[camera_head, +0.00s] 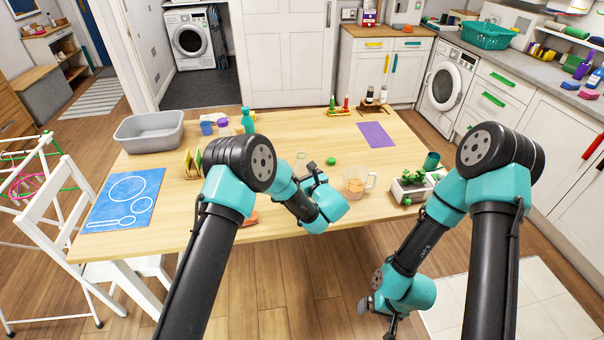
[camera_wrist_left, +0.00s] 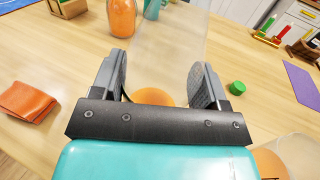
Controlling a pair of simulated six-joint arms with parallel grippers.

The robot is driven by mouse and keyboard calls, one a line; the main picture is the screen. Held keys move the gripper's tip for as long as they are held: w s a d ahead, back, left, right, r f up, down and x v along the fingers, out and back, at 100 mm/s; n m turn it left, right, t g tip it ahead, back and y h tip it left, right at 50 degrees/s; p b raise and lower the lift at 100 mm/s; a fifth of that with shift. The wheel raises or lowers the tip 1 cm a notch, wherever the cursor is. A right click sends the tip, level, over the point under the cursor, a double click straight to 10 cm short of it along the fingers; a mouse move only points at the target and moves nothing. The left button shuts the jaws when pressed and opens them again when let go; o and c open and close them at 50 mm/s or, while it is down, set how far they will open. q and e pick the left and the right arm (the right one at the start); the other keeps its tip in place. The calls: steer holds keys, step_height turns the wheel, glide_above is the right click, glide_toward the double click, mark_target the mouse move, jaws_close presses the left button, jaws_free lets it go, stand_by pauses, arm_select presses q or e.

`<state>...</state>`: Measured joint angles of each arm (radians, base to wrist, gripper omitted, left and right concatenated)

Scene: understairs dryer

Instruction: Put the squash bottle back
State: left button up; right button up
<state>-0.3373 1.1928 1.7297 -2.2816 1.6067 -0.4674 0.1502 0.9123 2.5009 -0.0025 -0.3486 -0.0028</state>
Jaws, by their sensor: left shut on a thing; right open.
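A clear container, seemingly the squash bottle (camera_wrist_left: 170,45), stands between my left gripper's (camera_wrist_left: 160,80) fingers in the left wrist view, with orange liquid low in it. In the head view my left gripper (camera_head: 308,175) is over the table's front half, and the clear top of the container (camera_head: 300,160) shows just beyond it. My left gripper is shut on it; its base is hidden. A loose green cap (camera_head: 331,160) lies to its right, also in the left wrist view (camera_wrist_left: 237,87). My right gripper (camera_head: 377,312) is open and empty, low before the table.
A jug (camera_head: 356,184) with orange liquid and a planter (camera_head: 408,190) stand to the right. An orange bottle (camera_wrist_left: 122,18) stands beyond the gripper. An orange cloth (camera_wrist_left: 27,101) lies left. A purple mat (camera_head: 376,134) and blue mat (camera_head: 125,198) lie bare; a grey basin (camera_head: 150,143) stands back left.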

stand_by(0.3)
arm_select(q)
steer(key=o, duration=1.3)
steer(key=shift+f, duration=0.15)
steer(key=shift+c, duration=0.2)
steer(key=shift+r, duration=0.2)
steer(key=v, duration=1.2)
